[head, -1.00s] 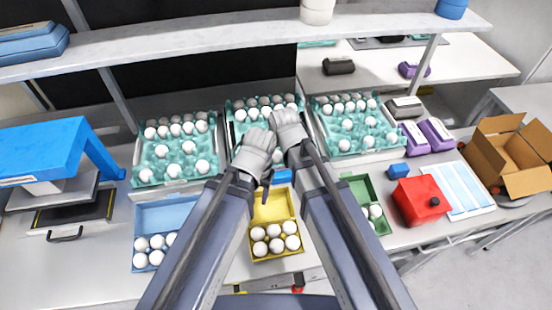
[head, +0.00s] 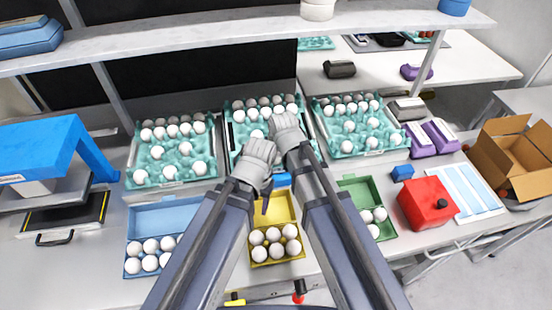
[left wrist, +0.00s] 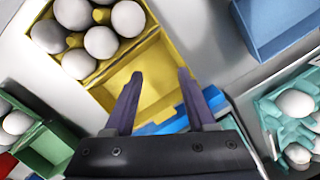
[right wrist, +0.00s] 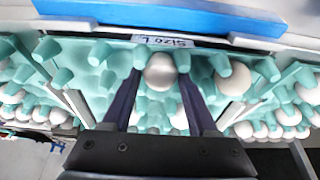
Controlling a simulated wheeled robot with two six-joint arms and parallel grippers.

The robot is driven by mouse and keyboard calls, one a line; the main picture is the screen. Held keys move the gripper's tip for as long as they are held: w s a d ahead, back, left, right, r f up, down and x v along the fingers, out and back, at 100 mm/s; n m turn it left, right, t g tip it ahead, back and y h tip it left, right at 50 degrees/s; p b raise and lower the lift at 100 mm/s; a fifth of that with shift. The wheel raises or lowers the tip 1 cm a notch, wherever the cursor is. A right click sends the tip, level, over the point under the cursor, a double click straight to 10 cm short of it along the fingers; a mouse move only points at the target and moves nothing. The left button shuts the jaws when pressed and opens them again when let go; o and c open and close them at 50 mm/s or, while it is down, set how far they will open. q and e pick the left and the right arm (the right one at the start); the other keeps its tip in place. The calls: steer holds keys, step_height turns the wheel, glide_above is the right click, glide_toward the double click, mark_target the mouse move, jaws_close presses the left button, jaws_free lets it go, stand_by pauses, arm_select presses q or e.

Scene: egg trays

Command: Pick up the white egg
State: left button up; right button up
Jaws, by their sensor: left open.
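Many white eggs are in view. In the head view they sit in the middle teal tray (head: 233,130), left teal tray (head: 134,163) and right teal tray (head: 336,152). My right gripper (head: 289,150) is over the middle tray; its fingertips are hidden there. In the right wrist view my right gripper (right wrist: 160,75) is open. A shaded egg (right wrist: 161,71) shows between its fingers, with gaps at both sides. My left gripper (left wrist: 160,77) is open and empty over the yellow carton (left wrist: 150,55), which holds several eggs. In the head view my left gripper (head: 266,203) points down.
A blue carton (head: 165,215) and a green carton (head: 357,187) with eggs stand beside the yellow one. A red box (head: 427,203), purple items (head: 420,140) and a cardboard box (head: 515,155) are at the right. A blue stand (head: 45,145) is at the left. A shelf (head: 220,32) runs above the trays.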

steer(key=shift+c, duration=1.3)
arm_select(q)
steer(key=shift+r, duration=0.15)
arm_select(e)
steer(key=shift+r, duration=0.15)
arm_select(q)
step_height(320, 180, up, 10)
steer(key=p, duration=1)
arm_select(e)
step_height(320, 180, up, 10)
